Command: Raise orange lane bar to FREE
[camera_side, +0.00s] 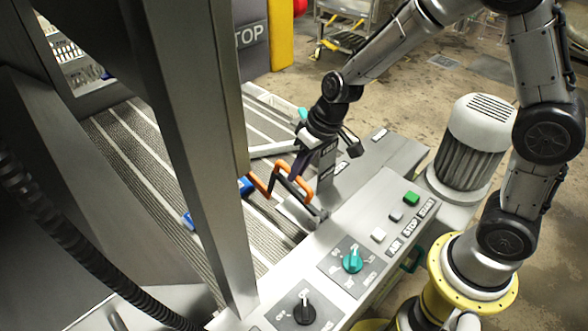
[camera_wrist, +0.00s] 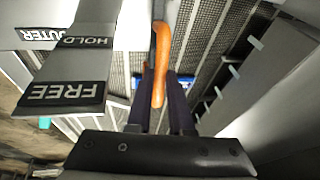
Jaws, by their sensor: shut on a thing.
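The orange lane bar (camera_side: 262,186) is a bent rod at the inner edge of the control ledge, beside the conveyor lanes, in the side view. In the wrist view its orange grip (camera_wrist: 158,88) lies between my two dark fingers. My gripper (camera_side: 297,170) reaches down onto it from above and is shut on it. A stepped marker post shows the labels FREE (camera_wrist: 66,93), HOLD (camera_wrist: 88,41) and OUTER (camera_wrist: 40,33) in the wrist view. The bar's grip is beside these labels; which level it matches I cannot tell.
The ledge carries a teal knob (camera_side: 352,261), a black knob (camera_side: 304,309), a green button (camera_side: 411,198) and white buttons. A tall grey column (camera_side: 200,150) stands left of the bar. A finned motor (camera_side: 470,150) stands at right. Striped lanes (camera_side: 150,150) lie behind.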

